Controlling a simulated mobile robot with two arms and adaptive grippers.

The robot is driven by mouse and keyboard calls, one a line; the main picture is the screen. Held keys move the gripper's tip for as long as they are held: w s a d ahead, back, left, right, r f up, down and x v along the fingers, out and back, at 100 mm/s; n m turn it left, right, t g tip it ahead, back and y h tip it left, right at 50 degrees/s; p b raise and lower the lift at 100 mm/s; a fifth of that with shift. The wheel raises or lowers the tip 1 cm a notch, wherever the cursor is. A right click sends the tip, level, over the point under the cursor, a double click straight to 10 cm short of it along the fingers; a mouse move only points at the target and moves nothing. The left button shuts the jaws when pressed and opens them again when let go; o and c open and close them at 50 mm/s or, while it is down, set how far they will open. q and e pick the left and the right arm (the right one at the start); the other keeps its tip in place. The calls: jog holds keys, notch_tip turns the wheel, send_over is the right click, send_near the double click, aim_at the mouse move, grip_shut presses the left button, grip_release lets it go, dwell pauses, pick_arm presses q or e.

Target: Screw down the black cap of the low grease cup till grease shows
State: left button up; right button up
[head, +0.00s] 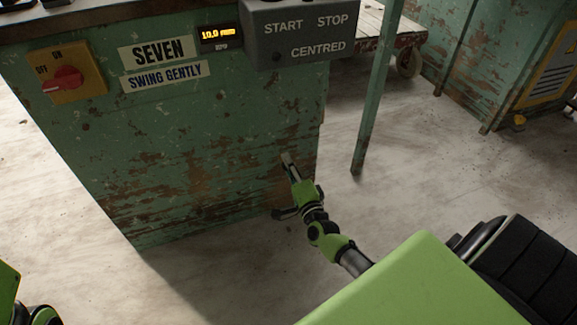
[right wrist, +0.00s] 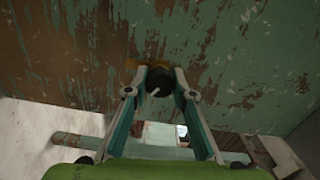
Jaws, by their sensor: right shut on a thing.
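The black cap (right wrist: 158,82) of the low grease cup is round, with a short white mark on its face. It sits against the rusty green panel in the right wrist view. A yellow-brown part (right wrist: 128,65) shows behind it; I cannot tell whether any of it is grease. My right gripper (right wrist: 160,77) is shut on the cap, one finger on each side. In the head view the right gripper (head: 287,160) reaches the lower right of the panel, and the cap cannot be made out there. My left gripper is out of view.
The green machine panel (head: 190,150) carries a red rotary switch (head: 67,79), a lit display (head: 217,33) and a grey START/STOP box (head: 298,35). A green post (head: 373,95) stands right of it. The pale floor (head: 430,170) is open to the right.

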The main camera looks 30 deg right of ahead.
jog(key=shift+m, duration=0.5)
jog(key=o, duration=1.1)
jog(key=shift+s, duration=0.1)
jog(key=v, duration=1.2)
jog(key=shift+f, duration=0.1)
